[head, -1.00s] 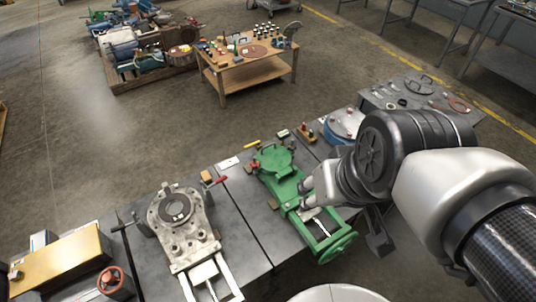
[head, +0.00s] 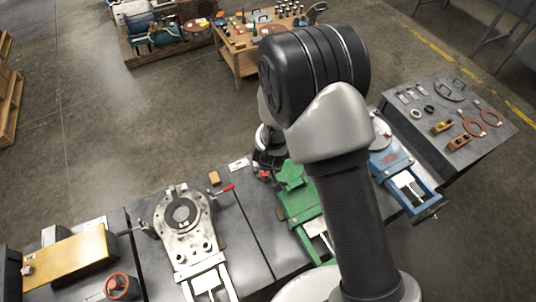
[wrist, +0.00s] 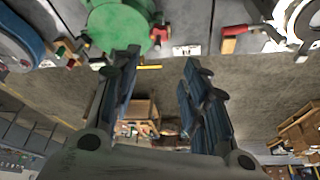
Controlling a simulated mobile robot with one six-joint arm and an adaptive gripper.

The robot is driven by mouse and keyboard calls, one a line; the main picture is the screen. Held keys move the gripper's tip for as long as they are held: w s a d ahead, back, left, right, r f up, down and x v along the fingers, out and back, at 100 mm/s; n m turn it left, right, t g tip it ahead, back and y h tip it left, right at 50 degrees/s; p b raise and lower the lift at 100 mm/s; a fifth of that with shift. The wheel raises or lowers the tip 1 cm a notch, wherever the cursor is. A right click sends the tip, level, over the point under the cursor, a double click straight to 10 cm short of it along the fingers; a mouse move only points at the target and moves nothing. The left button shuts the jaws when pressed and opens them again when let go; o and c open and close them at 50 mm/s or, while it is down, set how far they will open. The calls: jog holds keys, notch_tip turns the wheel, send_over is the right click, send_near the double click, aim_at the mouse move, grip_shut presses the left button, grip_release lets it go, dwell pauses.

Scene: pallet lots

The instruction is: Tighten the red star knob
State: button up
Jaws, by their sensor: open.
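The red star knob (head: 264,174) appears as a small red shape at the back left edge of the green fixture (head: 290,174). In the wrist view a red knob (wrist: 158,33) sits beside the round green plate (wrist: 118,22); its star shape is too small to make out. My gripper (wrist: 160,75) is open and empty, with its two fingers apart. The red knob shows near the gap between the fingertips, beyond them in the picture. In the head view my arm hides part of the green fixture, and my gripper is hardly distinguishable near the knob.
A grey fixture (head: 205,228) with a red-handled lever (head: 228,187) stands to the left. A blue fixture (head: 398,172) stands to the right of my arm. A yellow block (head: 68,258) and an orange-red handwheel (head: 120,285) are at lower left. Open floor lies behind the bench.

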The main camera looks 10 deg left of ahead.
aim_at(265, 174)
jog(key=b+x, duration=0.2)
jog(key=x, duration=0.7)
jog(key=b+x, duration=0.2)
jog(key=x, duration=0.7)
jog(key=shift+s+d+f, duration=0.15)
jog(key=shift+f, duration=0.1)
jog(key=shift+c, duration=0.6)
jog(key=c, duration=0.7)
